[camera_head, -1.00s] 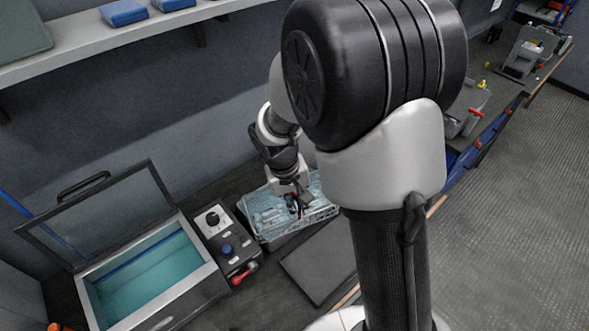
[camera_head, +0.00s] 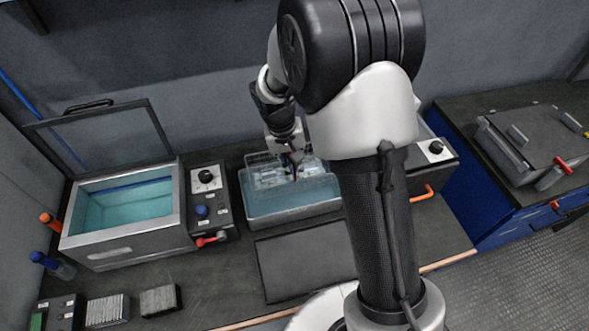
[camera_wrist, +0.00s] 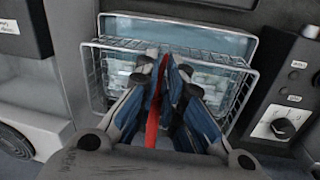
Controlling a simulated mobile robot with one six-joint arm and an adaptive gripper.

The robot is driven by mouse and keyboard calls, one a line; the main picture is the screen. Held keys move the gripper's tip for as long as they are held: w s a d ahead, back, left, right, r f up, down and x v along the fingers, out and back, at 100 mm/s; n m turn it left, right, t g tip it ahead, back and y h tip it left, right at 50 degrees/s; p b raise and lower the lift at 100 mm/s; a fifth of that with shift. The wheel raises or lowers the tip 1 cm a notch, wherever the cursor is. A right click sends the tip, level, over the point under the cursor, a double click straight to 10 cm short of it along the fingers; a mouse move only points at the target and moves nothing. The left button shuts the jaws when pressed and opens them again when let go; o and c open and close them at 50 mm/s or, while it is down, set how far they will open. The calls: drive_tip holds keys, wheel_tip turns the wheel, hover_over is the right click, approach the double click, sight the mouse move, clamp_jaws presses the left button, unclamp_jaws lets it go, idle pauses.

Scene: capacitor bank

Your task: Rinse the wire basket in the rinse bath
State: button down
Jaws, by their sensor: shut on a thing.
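My gripper (camera_head: 293,170) points down over the rinse bath and is shut on the wire basket's red grip, which runs between the fingers in the wrist view. The wire basket (camera_wrist: 246,92) is a thin metal mesh with pale pieces inside. The bath also shows behind the basket in the wrist view (camera_wrist: 180,29). I cannot tell how deep the basket sits; the fingers hide its middle.
An open-lidded tank (camera_head: 88,245) with teal water stands left, beside a control box (camera_head: 207,190) with knobs and a red lever. A dark flat plate (camera_head: 305,262) lies in front of the bath. Another knobbed box (camera_head: 436,150) stands right. Small racks (camera_head: 107,311) sit front left.

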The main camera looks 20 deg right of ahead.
sight(293, 188)
drive_tip(key=shift+a+f+b, duration=0.15)
drive_tip(key=shift+f+b, duration=0.35)
drive_tip(key=shift+f, duration=0.2)
drive_tip(key=shift+f+b, duration=2.95)
drive_tip(key=shift+f, duration=1.95)
drive_tip(key=shift+r, duration=0.2)
wheel_tip(293, 188, up, 10)
drive_tip(key=p, duration=0.7)
drive_tip(key=shift+f, duration=0.15)
idle(0.9)
